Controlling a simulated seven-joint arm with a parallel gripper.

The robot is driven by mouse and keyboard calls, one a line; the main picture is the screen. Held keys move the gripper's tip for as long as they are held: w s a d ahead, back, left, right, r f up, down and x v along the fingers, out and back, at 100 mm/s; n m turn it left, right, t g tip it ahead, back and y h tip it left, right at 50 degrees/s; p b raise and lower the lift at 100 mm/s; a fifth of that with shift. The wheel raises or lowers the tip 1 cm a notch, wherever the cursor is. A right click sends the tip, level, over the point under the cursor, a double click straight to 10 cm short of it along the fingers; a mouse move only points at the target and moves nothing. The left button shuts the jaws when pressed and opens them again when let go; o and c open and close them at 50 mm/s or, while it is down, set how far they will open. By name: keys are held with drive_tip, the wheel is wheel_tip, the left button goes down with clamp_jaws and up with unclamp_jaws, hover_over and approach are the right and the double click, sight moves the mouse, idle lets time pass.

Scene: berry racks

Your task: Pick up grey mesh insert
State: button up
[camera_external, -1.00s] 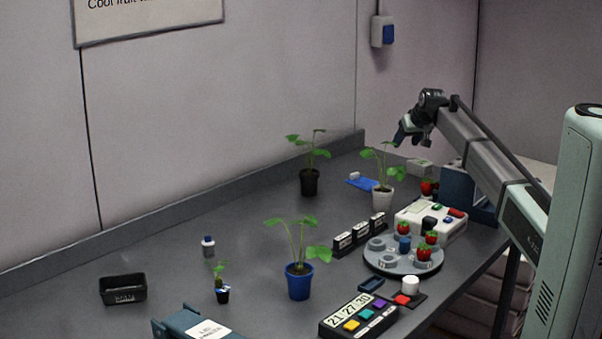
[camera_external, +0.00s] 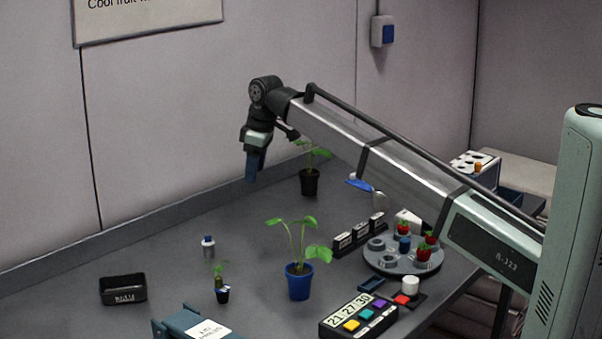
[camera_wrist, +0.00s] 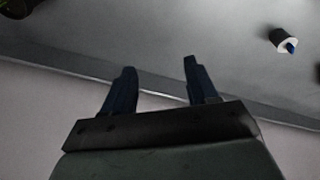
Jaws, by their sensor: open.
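I cannot make out a grey mesh insert in either view. My gripper (camera_external: 254,172) is high above the back of the grey table (camera_external: 190,222), near the wall, pointing down. In the wrist view my gripper (camera_wrist: 160,68) has its two dark blue fingers apart with nothing between them. Beyond the fingers are the table's back edge and bare tabletop.
A small bottle (camera_external: 208,247) stands left of centre, also in the wrist view (camera_wrist: 280,38). Potted plants (camera_external: 299,281) stand mid-table. A round grey carousel (camera_external: 378,260) with strawberries and a timer box (camera_external: 357,318) are at right. The table's middle left is mostly clear.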

drive_tip(key=s+a+r+n+g+h, duration=0.1)
drive_tip(key=s+a+n, duration=0.1)
drive_tip(key=s+a, duration=0.55)
drive_tip(key=s+a+r+n+h, duration=0.1)
drive_tip(key=s+a+r+n, duration=0.2)
drive_tip(key=s, duration=0.8)
hover_over(208, 242)
drive_tip(key=f, duration=0.9)
drive_tip(key=shift+w+f, duration=0.3)
drive_tip(key=shift+f, duration=0.05)
drive_tip(key=shift+s+f, duration=0.15)
drive_tip(key=shift+f, duration=2.45)
drive_tip(key=shift+c, duration=0.4)
clamp_jaws()
drive_tip(key=shift+r, duration=0.15)
